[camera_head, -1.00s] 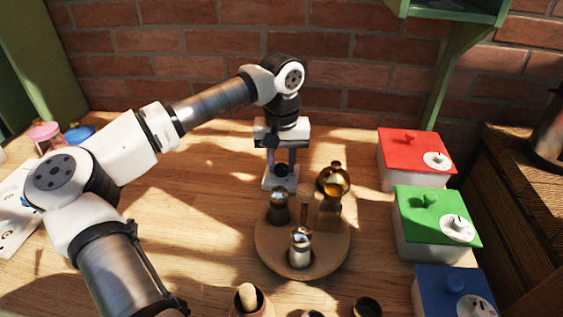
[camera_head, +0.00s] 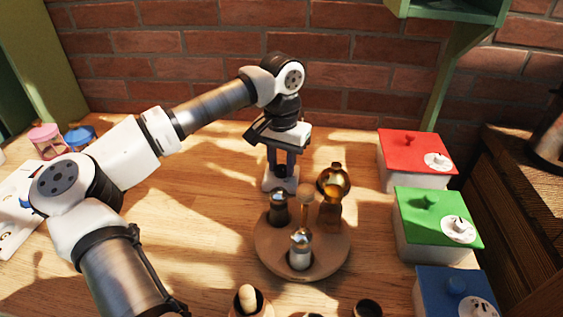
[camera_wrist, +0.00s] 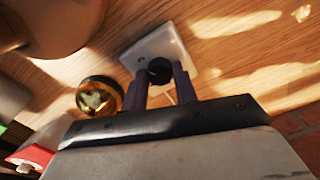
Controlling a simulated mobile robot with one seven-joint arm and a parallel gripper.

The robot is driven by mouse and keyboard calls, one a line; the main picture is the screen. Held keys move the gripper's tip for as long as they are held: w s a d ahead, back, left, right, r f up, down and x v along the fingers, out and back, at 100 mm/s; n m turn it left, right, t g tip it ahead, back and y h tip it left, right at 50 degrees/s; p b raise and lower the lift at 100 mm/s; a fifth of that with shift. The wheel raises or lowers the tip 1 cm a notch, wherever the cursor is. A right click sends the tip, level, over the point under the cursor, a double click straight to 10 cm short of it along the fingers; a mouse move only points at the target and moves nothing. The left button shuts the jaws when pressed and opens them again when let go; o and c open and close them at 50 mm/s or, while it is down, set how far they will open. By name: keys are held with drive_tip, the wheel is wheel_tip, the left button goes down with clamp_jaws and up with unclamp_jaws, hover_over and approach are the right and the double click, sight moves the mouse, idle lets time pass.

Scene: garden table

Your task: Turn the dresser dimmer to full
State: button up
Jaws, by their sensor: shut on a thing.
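The dimmer is a small white plate (camera_head: 280,185) with a black round knob (camera_wrist: 159,68), behind the round wooden tray. My gripper (camera_head: 281,170) points down over it, with one finger on each side of the knob. It also shows in the wrist view (camera_wrist: 161,76), shut on the knob. The fingers and the gripper body hide part of the dimmer in the head view. Any mark on the knob is too small to read.
Red (camera_head: 410,148), green (camera_head: 425,205) and blue (camera_head: 440,290) boxes with dials stand at right. A brick wall (camera_head: 350,60) rises behind.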

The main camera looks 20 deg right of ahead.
sight(281, 168)
drive_tip(key=o, duration=1)
drive_tip(key=shift+c, duration=0.2)
drive_tip(key=shift+r, duration=0.1)
wheel_tip(281, 168, up, 14)
drive_tip(key=shift+f, duration=0.2)
